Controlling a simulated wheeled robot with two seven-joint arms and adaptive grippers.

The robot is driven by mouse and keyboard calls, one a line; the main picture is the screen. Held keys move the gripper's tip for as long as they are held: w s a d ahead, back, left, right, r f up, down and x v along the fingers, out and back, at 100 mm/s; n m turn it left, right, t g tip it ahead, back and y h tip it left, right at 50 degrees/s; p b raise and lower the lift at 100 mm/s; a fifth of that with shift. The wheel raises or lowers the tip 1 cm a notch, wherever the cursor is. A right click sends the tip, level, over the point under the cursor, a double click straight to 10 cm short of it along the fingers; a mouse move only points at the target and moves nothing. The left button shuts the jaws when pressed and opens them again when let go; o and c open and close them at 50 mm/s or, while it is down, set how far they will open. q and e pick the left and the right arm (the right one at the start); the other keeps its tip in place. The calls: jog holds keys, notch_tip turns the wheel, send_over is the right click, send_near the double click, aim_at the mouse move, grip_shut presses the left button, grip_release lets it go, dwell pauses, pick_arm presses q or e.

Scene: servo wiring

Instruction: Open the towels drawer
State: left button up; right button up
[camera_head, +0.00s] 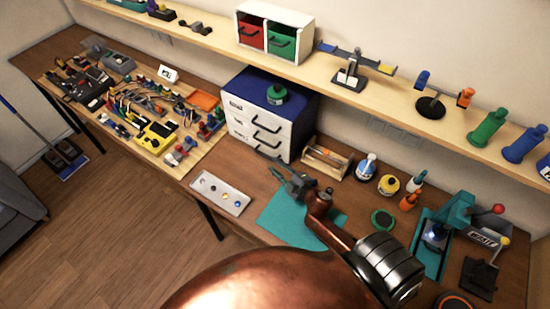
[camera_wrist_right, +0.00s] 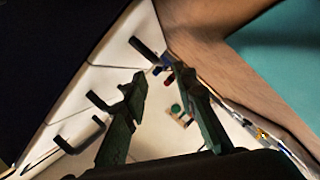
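A white drawer cabinet (camera_head: 243,127) with a dark blue top stands at the back of the desk. Its drawers look shut and have dark bar handles (camera_head: 268,128); small labels sit at their left, too small to read, so I cannot tell which drawer is for towels. In the right wrist view three handles (camera_wrist_right: 97,101) stick out of the white fronts. My right gripper (camera_head: 287,177) is in front of the cabinet, near its lowest part. Its two fingers (camera_wrist_right: 160,82) are apart with nothing held between them; I cannot tell whether they touch a handle. My left gripper is not in view.
A green round item (camera_head: 277,94) sits on the cabinet. A wooden box (camera_head: 326,160) and bottles (camera_head: 366,167) stand to its right. A teal mat (camera_head: 285,222) and a tray (camera_head: 219,194) lie in front. The shelf (camera_head: 390,87) runs above.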

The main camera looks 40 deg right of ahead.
aim_at(267, 157)
jog(key=shift+w+d, duration=0.2)
jog(key=shift+w, duration=0.2)
jog(key=x, duration=0.6)
jog(key=shift+w+f, duration=0.2)
jog(key=shift+w, duration=0.15)
grip_shut()
